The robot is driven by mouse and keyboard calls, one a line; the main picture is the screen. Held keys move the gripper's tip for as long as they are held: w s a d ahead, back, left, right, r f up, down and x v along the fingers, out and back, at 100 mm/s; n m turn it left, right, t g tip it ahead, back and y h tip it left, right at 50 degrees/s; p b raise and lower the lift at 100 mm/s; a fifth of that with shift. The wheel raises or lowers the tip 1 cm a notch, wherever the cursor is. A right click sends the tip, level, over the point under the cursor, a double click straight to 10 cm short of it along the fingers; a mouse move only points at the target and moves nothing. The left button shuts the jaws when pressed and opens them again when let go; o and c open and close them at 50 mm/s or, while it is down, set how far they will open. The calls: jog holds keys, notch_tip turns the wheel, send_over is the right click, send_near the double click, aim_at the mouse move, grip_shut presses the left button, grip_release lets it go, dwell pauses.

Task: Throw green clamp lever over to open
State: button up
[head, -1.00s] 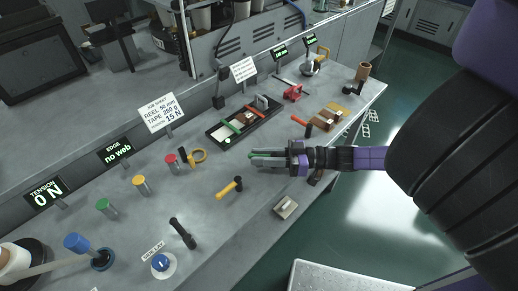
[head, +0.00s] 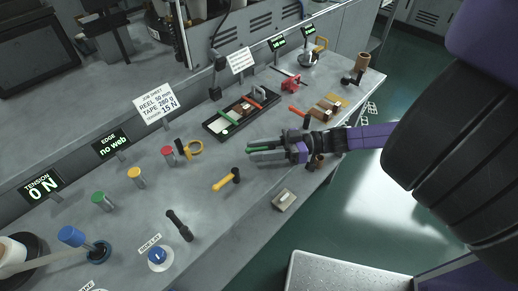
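The long black tape jig (head: 210,127) lies on the bench at the middle. Two coloured clamp levers, one red and one green, lie across it. They are small, and their exact angles are hard to tell. My gripper (head: 262,152) is to the right and in front of the jig, above the bench, with its fingers pointing left. It is apart from the levers. A thin green strip shows along the fingers; I cannot tell if it is part of the gripper. The gap between the fingertips is unclear from this angle.
The job sheet (head: 155,107) stands behind.

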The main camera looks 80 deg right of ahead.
jog(key=shift+s+d, duration=0.3)
jog(key=shift+s, duration=0.15)
jog(key=b+v, duration=0.1)
jog(key=v, duration=0.5)
jog(key=shift+s+d+b, duration=0.1)
jog(key=shift+s+b, duration=0.2)
jog(key=shift+s, duration=0.1)
